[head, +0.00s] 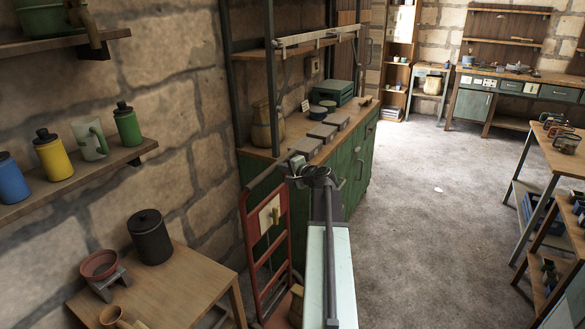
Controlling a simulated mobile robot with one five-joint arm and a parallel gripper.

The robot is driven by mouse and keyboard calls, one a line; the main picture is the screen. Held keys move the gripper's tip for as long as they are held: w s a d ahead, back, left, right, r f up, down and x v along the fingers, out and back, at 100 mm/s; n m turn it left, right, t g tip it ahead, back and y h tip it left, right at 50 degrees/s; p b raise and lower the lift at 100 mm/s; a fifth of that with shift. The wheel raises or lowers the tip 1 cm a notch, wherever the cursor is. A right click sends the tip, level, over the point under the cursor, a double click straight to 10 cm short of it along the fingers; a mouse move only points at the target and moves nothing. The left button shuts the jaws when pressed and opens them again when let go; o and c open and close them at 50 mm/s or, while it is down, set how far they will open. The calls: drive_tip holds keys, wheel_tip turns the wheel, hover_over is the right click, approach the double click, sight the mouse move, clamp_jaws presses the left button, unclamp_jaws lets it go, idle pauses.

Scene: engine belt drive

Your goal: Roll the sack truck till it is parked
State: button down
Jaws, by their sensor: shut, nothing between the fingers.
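The sack truck (246,244) is a red upright frame with cross rungs. It stands at the lower middle, against the stone wall between the small wooden table and the green cabinet. My gripper (297,163) is shut and empty, in the picture just above and right of the truck's top. I cannot tell whether it touches the truck. The truck's wheels are not clearly seen.
The green cabinet (358,165) with boxes on top stands just beyond the truck. The small wooden table (165,282) with a black canister is left of it. Open grey floor (430,230) lies to the right, with wooden shelving (555,160) at the right edge.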

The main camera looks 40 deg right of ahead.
drive_tip(key=c, duration=1.2)
unclamp_jaws()
drive_tip(key=p+v, duration=0.1)
drive_tip(key=v, duration=0.1)
drive_tip(key=r+p+v, duration=0.1)
drive_tip(key=v, duration=0.2)
drive_tip(key=p+v, duration=0.1)
drive_tip(key=v, duration=0.2)
drive_tip(key=shift+w+r+p, duration=0.1)
drive_tip(key=shift+r+p, duration=0.2)
drive_tip(key=shift+p, duration=0.05)
